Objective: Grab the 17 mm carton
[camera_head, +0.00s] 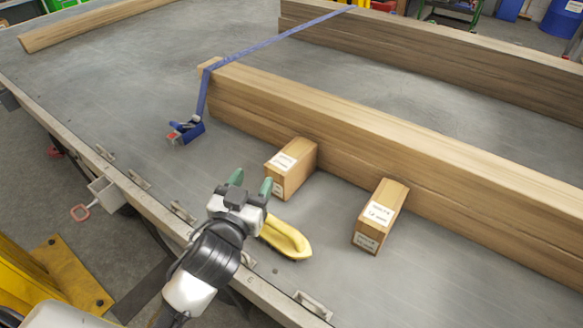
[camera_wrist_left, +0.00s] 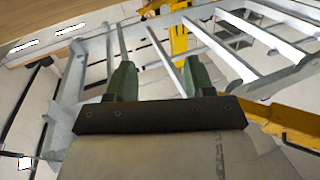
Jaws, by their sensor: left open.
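Two brown cartons with white labels stand on the grey trailer deck (camera_head: 330,282), beside a long timber stack. The left carton (camera_head: 303,158) is close to the timber. The right carton (camera_head: 394,195) stands further right and nearer the front. The label print is too small to tell surely which is the 17 mm carton. My right gripper is not in view.
A yellow object (camera_head: 286,238) lies on the deck by my left gripper. The timber stack (camera_head: 450,165) runs behind the cartons. A blue strap (camera_head: 275,42) crosses it to a blue ratchet (camera_head: 187,130). The deck's raised edge (camera_head: 150,205) runs along the front.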

